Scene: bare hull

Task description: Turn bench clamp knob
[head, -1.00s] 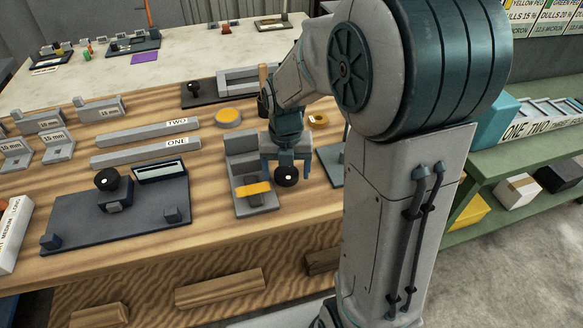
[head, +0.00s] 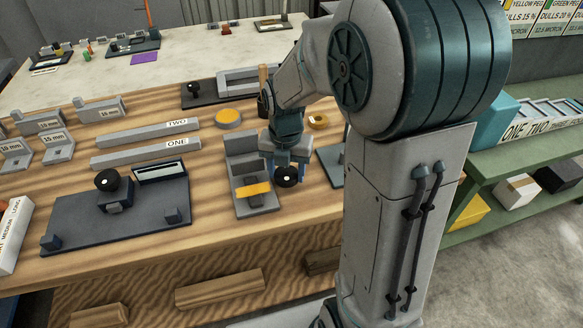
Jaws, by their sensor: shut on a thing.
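The bench clamp (head: 240,168) is a grey L-shaped fixture on the wooden bench, with a yellow bar (head: 254,190) across its lower part. Its round black knob (head: 287,178) sits at the right side of the clamp. My gripper (head: 287,172) points down over the knob. Its fingers are shut on the knob, one at each side. The back of the knob is hidden by the gripper.
A yellow disc (head: 229,117) and a yellow ring (head: 318,120) lie behind the clamp. A dark plate (head: 332,166) is close on the right.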

